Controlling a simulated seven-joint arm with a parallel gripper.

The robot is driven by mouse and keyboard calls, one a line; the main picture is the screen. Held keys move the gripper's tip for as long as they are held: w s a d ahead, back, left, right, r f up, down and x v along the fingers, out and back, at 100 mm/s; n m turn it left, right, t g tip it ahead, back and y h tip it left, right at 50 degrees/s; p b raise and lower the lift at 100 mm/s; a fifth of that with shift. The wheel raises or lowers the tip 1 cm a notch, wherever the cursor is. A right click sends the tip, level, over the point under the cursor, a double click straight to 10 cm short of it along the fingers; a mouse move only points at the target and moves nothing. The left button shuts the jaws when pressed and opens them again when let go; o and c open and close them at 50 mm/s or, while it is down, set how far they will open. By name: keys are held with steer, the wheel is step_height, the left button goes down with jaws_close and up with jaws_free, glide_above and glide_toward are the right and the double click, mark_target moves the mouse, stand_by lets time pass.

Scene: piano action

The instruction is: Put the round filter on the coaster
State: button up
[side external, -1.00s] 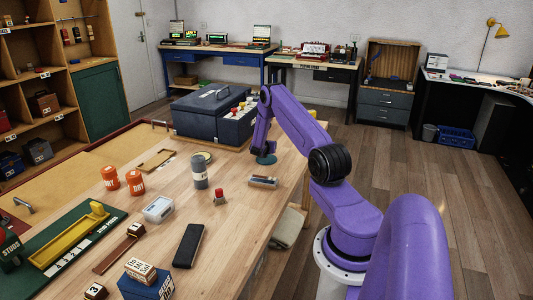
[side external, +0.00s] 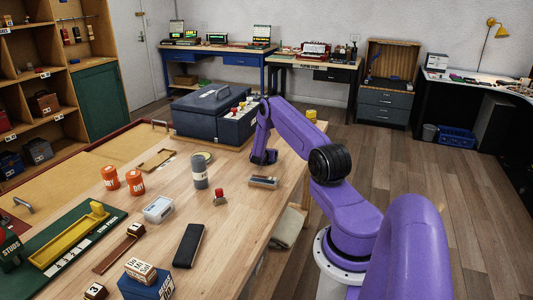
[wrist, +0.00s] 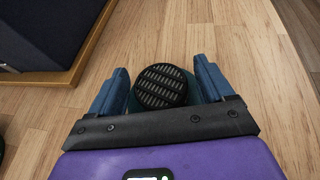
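The round filter (wrist: 161,86) has a black slotted top and a teal body. In the wrist view it stands upright on the wooden table between my two fingers. My gripper (wrist: 160,68) is open, with one blue finger on each side of the filter; I cannot tell whether either finger touches it. In the side view my gripper (side external: 263,157) is low at the table near its far right edge, and it hides the filter. A flat round disc (side external: 205,155), seemingly the coaster, lies left of my gripper, in front of the dark blue case.
The dark blue case (side external: 212,108) on a wooden base stands behind my gripper. Orange jars (side external: 135,182) are farther left.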

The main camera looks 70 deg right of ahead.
steer(key=shift+r, duration=0.1)
steer(key=shift+a+r, duration=0.1)
steer(key=v, duration=1.1)
steer(key=shift+a, duration=0.2)
steer(key=shift+a+r, duration=0.2)
steer(key=shift+r, duration=0.05)
steer(key=w+a+r+m, duration=0.3)
steer(key=w+a+r, duration=0.1)
steer(key=a+r, duration=0.5)
steer(key=s+a+r+m+y, duration=0.1)
steer(key=a+r+m, duration=0.15)
steer(key=a, duration=0.65)
steer(key=s+a+r+m+y, duration=0.1)
steer(key=s+a+r+y, duration=0.15)
steer(key=a, duration=0.55)
steer(key=s+a+r+g+y, duration=0.1)
steer(key=s+a+y, duration=0.4)
steer(key=s+a, duration=0.7)
steer(key=s+a+r+m+g+y, duration=0.1)
steer(key=s+a+r+y, duration=0.2)
steer(key=s+a, duration=0.9)
steer(key=shift+s+a+r+y, duration=0.15)
steer(key=shift+s+a+y, duration=0.2)
steer(key=shift+y, duration=0.7)
